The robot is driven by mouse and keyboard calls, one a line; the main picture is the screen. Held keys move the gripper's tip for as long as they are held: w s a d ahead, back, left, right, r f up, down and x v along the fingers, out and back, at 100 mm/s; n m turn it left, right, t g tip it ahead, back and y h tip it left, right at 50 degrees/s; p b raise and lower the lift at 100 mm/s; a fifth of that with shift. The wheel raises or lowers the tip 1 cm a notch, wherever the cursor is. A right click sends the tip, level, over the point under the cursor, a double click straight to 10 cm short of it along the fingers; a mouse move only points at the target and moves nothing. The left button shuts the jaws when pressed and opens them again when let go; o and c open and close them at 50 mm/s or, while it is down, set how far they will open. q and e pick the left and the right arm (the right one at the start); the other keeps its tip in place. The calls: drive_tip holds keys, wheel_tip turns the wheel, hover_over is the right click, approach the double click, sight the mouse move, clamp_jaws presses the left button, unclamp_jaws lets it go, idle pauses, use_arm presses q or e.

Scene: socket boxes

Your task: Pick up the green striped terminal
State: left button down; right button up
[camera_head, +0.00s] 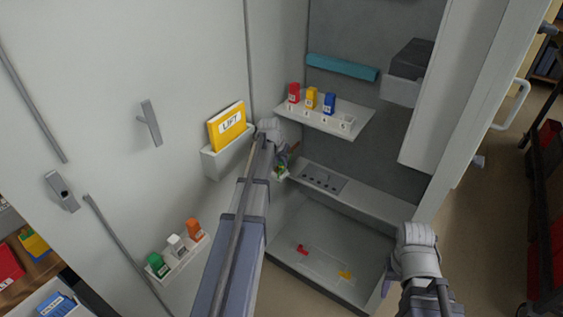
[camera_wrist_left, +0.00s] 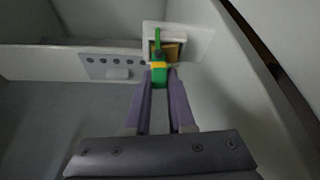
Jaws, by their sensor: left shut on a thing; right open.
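The green striped terminal (camera_wrist_left: 159,75) is green with a yellow band and a thin green stem reaching up. My left gripper (camera_wrist_left: 158,84) is shut on it, one finger on each side. The terminal is at the mouth of a small white holder (camera_wrist_left: 147,30) with orange-brown pieces inside; I cannot tell whether it touches the holder. In the head view the terminal shows as a small green patch (camera_head: 281,168), partly hidden by my left gripper (camera_head: 280,160). My right gripper (camera_head: 387,286) is open at the lower right, mostly hidden behind its own wrist.
A grey socket panel (camera_head: 323,179) with a row of holes lies on a ledge beside the holder. A shelf (camera_head: 320,121) above carries red, yellow, blue and white boxes. A red piece (camera_head: 302,249) and a yellow piece (camera_head: 345,275) lie on the cabinet floor.

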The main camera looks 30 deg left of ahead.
wheel_tip(320, 180, up, 17)
drive_tip(key=p, duration=1.6)
drive_tip(key=shift+p, duration=0.3)
